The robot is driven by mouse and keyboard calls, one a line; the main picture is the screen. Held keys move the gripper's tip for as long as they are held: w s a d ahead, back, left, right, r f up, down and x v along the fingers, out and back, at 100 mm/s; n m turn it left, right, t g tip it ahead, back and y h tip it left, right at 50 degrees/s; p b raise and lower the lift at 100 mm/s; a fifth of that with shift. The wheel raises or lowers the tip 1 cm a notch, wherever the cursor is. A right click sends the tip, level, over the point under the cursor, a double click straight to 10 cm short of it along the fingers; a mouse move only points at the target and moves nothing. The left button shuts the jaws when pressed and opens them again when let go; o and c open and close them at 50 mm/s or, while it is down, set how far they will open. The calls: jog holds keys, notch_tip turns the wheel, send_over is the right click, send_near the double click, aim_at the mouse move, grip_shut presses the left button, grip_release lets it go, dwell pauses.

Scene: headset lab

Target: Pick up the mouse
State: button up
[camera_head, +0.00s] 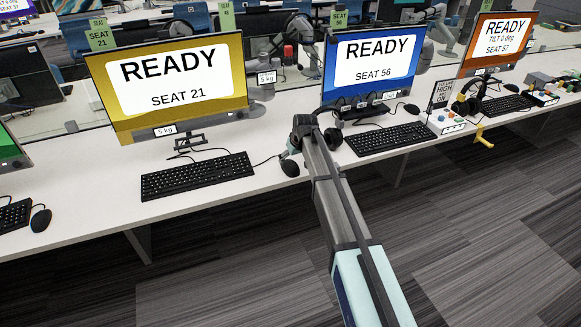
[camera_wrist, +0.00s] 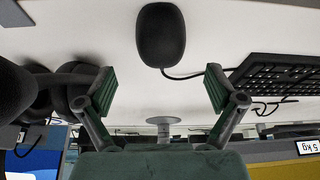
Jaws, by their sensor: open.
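A black mouse (camera_head: 290,168) lies on the white desk, right of the keyboard of seat 21. In the wrist view the mouse (camera_wrist: 161,35) shows at the top centre, its cable running off toward the keyboard. My gripper (camera_wrist: 160,90) is open and empty, its two green pads wide apart. The mouse is ahead of the fingertips in that view, not between them. In the camera_head view my gripper (camera_head: 291,147) is just behind the mouse, partly hidden by my arm.
A black keyboard (camera_head: 198,176) lies left of the mouse and also shows in the wrist view (camera_wrist: 275,78). A black headset (camera_wrist: 45,95) is close on the gripper's other side. The seat 21 monitor (camera_head: 168,80) and seat 56 monitor (camera_head: 374,60) stand behind. Other mice (camera_head: 41,220) (camera_head: 411,109) lie farther off.

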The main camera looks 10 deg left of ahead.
aim_at(291, 164)
jog(key=shift+p+x, duration=0.85)
jog(key=shift+x, duration=1.75)
jog(key=shift+s, duration=0.15)
jog(key=c, duration=1.3)
